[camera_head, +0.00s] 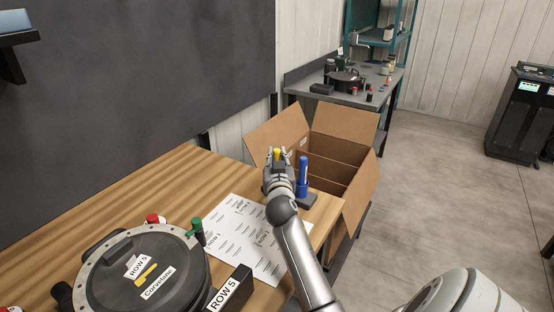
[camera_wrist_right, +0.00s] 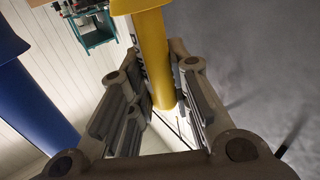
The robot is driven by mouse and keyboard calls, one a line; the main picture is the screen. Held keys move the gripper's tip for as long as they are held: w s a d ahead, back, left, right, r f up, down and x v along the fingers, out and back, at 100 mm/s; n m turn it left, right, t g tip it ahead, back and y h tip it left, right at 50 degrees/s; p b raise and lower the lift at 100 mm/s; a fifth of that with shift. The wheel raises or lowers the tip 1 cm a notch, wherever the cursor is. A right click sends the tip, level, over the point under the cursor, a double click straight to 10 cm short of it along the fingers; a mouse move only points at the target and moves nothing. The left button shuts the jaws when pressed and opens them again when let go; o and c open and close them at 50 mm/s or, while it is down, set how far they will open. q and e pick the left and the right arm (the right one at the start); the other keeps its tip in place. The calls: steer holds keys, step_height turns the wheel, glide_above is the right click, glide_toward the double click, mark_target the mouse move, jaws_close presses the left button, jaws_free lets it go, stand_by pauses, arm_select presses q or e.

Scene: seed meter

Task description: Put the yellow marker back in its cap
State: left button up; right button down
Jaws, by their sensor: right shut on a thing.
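My right gripper (camera_head: 278,163) is over the far right end of the wooden table, shut on the yellow marker (camera_head: 277,152). In the head view only a short yellow part shows above the fingers. In the right wrist view the yellow marker (camera_wrist_right: 153,55) runs between the two finger pads and is wider at the top of the picture. I cannot tell whether a cap is on it, and its tip is hidden. My left gripper is out of view.
A printed sheet (camera_head: 243,236) lies left of my right arm. A round black seed meter (camera_head: 140,275) sits at the near left, with a red-capped (camera_head: 153,219) and a green-capped piece (camera_head: 197,226) beside it. An open cardboard box (camera_head: 345,145) stands beyond the table end.

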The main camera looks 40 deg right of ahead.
steer(key=shift+f, duration=0.15)
steer(key=c, duration=1.3)
jaws_free()
steer(key=shift+o, duration=0.2)
steer(key=shift+a, duration=0.1)
steer(key=v, duration=1.2)
